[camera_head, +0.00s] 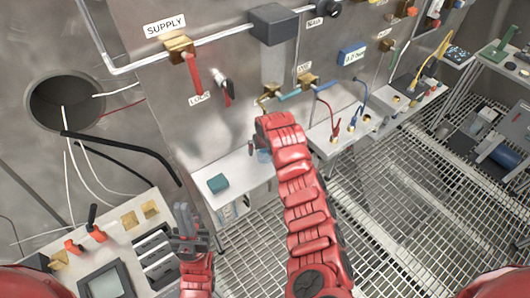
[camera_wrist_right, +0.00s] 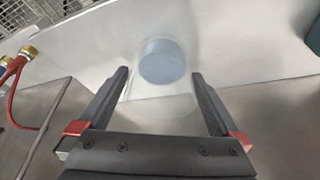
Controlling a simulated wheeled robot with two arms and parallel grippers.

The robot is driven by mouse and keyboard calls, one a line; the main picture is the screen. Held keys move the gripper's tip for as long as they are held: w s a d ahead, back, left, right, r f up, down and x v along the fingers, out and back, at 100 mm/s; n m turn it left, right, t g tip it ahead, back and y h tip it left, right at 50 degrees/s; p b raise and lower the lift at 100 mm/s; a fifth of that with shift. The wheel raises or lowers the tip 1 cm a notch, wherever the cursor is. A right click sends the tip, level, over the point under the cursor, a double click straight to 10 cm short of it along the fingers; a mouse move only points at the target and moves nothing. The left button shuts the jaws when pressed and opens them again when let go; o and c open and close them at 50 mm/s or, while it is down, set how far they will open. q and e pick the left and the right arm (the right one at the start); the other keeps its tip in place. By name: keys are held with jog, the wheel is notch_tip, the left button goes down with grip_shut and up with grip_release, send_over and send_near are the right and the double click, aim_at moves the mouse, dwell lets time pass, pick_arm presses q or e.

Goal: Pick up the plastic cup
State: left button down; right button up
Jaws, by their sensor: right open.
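The plastic cup (camera_wrist_right: 162,62) is clear with a bluish round area. In the right wrist view it is on the pale shelf, between and slightly beyond my right fingertips. My right gripper (camera_wrist_right: 160,78) is open, with a finger to either side of the cup and visible space between. In the head view, a small bluish part of the cup (camera_head: 264,156) shows beside my right wrist, which hides most of it. My left gripper (camera_head: 186,222) is low at the left, apart from the cup, fingers pointing up; its jaw gap is unclear.
The shelf (camera_head: 240,178) carries a teal block (camera_head: 217,183) left of the cup. Behind are a steel wall with a red lever (camera_head: 193,72) and a clear vertical tube (camera_head: 273,68). Red and blue cables stand to the right. A control panel (camera_head: 112,250) lies near my left gripper.

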jog(key=c, duration=1.4)
